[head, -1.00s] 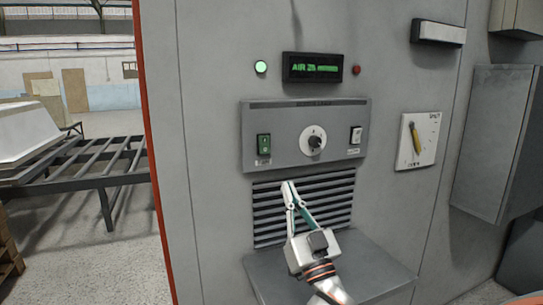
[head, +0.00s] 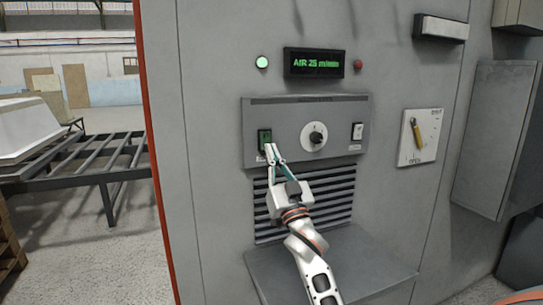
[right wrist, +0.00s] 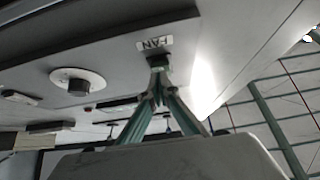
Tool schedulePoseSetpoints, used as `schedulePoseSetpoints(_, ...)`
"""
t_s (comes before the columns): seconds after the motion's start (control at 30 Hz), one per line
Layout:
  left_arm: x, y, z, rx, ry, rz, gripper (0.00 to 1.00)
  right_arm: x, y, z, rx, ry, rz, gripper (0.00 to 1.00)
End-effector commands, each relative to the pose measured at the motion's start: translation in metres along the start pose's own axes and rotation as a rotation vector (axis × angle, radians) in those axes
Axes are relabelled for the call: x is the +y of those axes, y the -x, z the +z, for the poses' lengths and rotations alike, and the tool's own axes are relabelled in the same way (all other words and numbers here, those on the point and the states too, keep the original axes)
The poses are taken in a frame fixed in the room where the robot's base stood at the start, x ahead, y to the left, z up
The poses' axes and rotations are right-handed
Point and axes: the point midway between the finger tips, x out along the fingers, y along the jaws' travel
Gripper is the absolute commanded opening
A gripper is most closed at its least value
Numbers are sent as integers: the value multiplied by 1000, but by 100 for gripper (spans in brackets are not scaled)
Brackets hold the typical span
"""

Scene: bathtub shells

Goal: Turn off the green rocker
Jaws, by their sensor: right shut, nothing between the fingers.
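The green rocker (head: 264,137) sits at the left end of the grey control panel (head: 300,103). My right gripper (head: 271,148) is shut and empty, its fingertips at the rocker's lower right edge. In the right wrist view the closed fingertips (right wrist: 158,74) are right at the dark rocker, beside the FAN label (right wrist: 155,43). They look to be touching or nearly touching it. The fingers partly hide the rocker, and I cannot tell which way it is tipped. My left gripper is not in view.
A round knob (head: 314,137) and a white rocker (head: 358,131) share the panel. Above are a lit green lamp (head: 262,62), a display (head: 314,64) reading AIR 25 m/min and a red lamp (head: 358,64). A vent grille (head: 330,195) and a ledge (head: 375,265) lie below.

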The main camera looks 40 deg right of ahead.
Motion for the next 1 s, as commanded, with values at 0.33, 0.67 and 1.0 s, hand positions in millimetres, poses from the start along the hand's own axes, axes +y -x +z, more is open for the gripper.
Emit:
schedulePoseSetpoints(0.33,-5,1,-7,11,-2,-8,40,0,-4,3,1,1,0,0)
schedulePoseSetpoints(0.67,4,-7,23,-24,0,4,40,0,-3,14,62,0,-2,0)
schedulePoseSetpoints(1.0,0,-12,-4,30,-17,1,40,0,-10,6,151,0,-1,0)
